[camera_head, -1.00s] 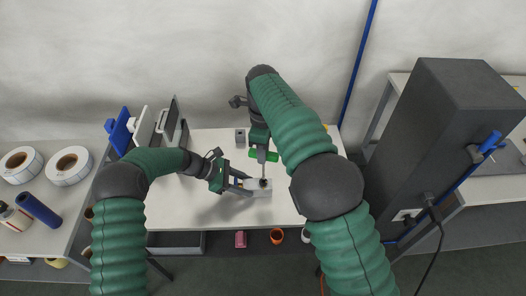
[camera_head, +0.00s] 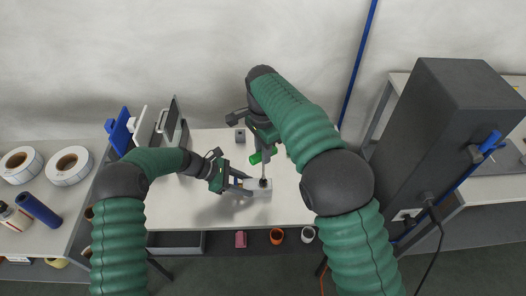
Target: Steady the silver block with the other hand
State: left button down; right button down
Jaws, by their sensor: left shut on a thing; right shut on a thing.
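The silver block (camera_head: 263,190) lies on the white table, near its middle. My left gripper (camera_head: 247,184) comes in from the left and is shut on the block's left side. My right gripper (camera_head: 266,152) is above and behind the block, shut on a green-handled tool (camera_head: 257,158). A thin shaft runs from the tool down to a dark round piece (camera_head: 263,182) on top of the block. Whether the shaft's tip touches that piece is too small to tell.
A small grey block (camera_head: 240,135) stands at the table's back. The white table (camera_head: 180,215) is clear at front left. An orange cup (camera_head: 276,236), a white cup (camera_head: 308,234) and a pink item (camera_head: 240,239) sit below its front edge. A tall dark cabinet (camera_head: 440,140) stands right.

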pick_arm(q)
jog(key=shift+s+a+f, duration=0.15)
jog(key=shift+f, duration=0.15)
pick_arm(e)
jog(key=n, duration=0.8)
jog(key=shift+n, duration=0.3)
jog(key=shift+f, duration=0.15)
jog(key=shift+f+m, duration=0.25)
jog(key=shift+m, duration=0.25)
jog(key=shift+f, duration=0.8)
jog(key=m, duration=0.3)
jog(key=shift+m, duration=0.3)
